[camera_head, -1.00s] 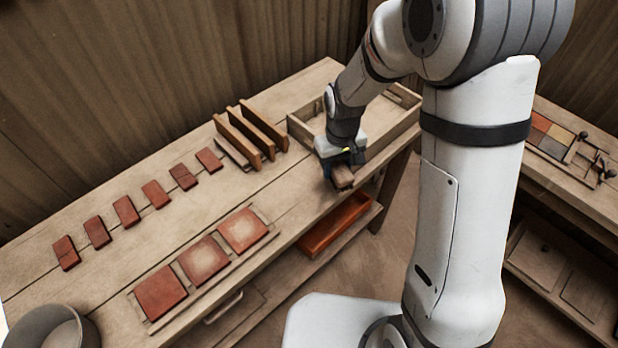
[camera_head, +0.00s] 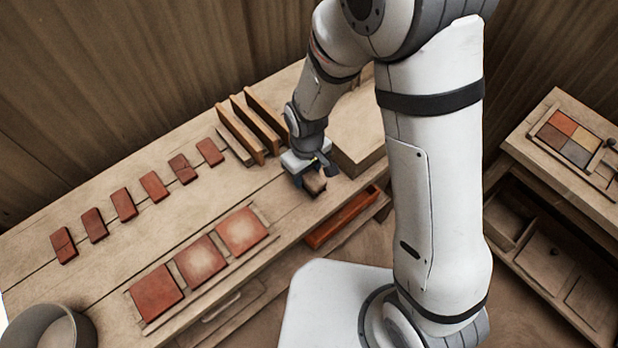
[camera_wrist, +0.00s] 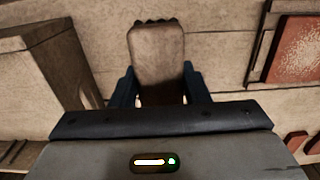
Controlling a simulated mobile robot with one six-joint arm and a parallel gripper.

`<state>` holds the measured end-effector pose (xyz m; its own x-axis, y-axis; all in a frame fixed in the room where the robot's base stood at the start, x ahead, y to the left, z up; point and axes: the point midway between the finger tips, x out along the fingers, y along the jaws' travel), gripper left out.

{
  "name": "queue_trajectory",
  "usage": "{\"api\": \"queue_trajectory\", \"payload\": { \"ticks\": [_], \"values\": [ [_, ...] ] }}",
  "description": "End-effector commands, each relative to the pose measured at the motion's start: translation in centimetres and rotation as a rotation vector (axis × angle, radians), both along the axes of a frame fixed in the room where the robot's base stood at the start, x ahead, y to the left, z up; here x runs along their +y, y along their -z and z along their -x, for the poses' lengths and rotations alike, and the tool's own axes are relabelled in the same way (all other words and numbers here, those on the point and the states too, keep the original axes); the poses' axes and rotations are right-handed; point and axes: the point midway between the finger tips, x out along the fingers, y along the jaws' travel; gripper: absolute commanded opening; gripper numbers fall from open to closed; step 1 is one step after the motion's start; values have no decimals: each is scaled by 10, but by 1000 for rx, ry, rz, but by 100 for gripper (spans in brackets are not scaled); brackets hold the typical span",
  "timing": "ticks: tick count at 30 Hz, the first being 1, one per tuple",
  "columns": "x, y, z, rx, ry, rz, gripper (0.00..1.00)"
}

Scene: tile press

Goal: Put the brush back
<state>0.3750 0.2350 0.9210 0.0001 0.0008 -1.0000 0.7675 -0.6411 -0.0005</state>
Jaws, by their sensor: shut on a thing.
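The brush (camera_head: 316,187) is a brown block held in my gripper (camera_head: 314,180). In the wrist view the brush (camera_wrist: 157,62) stands out between the two dark fingers of my gripper (camera_wrist: 160,88), with a dark ragged edge at its far end. My gripper is shut on it, over the right part of the bench, just left of a wooden box. I cannot tell whether the brush touches the bench top.
The wooden box (camera_head: 358,150) is partly behind my arm. Upright wooden dividers (camera_head: 250,128) stand left of my gripper. Several red tiles (camera_head: 154,187) lie in a row, with larger tiles (camera_head: 200,260) in front. An orange drawer (camera_head: 342,217) sits below the bench edge.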

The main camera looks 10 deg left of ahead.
Motion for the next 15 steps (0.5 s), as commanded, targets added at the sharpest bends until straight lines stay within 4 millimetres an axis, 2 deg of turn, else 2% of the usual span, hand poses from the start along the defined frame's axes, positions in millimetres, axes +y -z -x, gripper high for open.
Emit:
{"api": "queue_trajectory", "payload": {
  "ticks": [9,15],
  "values": [
    [-2,37,0,3,5,2,20],
    [-2,39,-1,0,6,0,20]
  ]
}}
